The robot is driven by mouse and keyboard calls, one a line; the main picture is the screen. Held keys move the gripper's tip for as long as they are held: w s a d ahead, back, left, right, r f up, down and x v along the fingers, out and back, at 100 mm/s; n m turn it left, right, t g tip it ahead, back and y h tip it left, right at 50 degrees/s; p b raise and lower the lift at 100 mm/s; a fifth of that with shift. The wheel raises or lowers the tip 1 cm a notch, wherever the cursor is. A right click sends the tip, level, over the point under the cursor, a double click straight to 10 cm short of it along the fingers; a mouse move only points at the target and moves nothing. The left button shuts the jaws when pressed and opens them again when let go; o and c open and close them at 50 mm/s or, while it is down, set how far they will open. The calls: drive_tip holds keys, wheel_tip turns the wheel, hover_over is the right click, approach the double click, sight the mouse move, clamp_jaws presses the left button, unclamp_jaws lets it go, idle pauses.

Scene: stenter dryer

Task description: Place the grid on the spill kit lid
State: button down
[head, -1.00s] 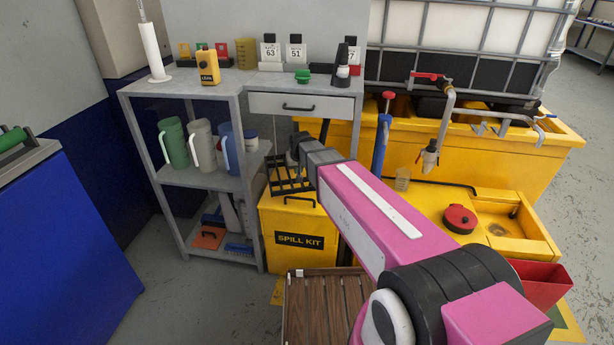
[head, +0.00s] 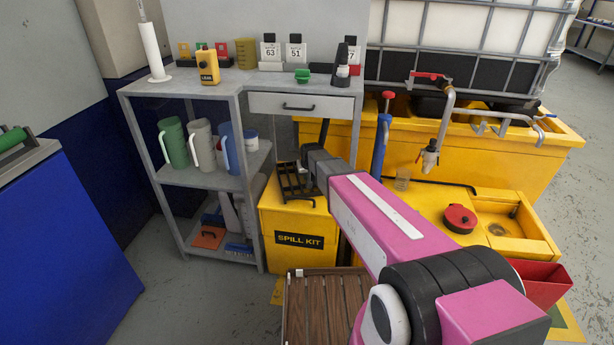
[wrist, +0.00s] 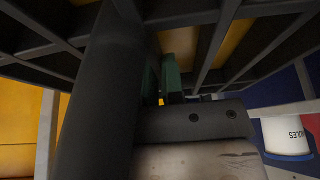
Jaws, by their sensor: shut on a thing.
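The black grid (head: 297,187) shows in the head view at the top of the yellow spill kit, in front of the shelf unit. My gripper (head: 308,166) is shut on the grid at its right side. The yellow spill kit lid (head: 272,203) lies under the grid; I cannot tell whether they touch. In the wrist view the grid (wrist: 275,50) spreads across the top of the picture, with yellow showing through its gaps. The green-padded fingers of my gripper (wrist: 168,80) reach up to its bars. The exact grip point is partly hidden.
The grey shelf unit (head: 240,180) with jugs stands close to the left of the spill kit. A blue hand pump (head: 381,140) and a yellow containment tray (head: 530,160) are to the right. A slatted wooden stand (head: 325,310) is in front.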

drive_tip(key=shift+f, duration=0.1)
drive_tip(key=c, duration=1.2)
unclamp_jaws()
drive_tip(key=shift+c, duration=0.2)
drive_tip(key=a+v, duration=0.1)
drive_tip(key=v, duration=1.1)
drive_tip(key=s+d+f+m+g, duration=0.1)
drive_tip(key=s+d+f+g, duration=0.1)
drive_tip(key=s+d, duration=0.6)
drive_tip(key=s+d+f+m+g, duration=0.1)
drive_tip(key=s+d+f+g, duration=0.1)
drive_tip(key=s+d, duration=0.7)
drive_tip(key=s+f, duration=0.1)
drive_tip(key=s, duration=0.6)
drive_tip(key=shift+s+h, duration=0.4)
drive_tip(key=shift+f, duration=0.1)
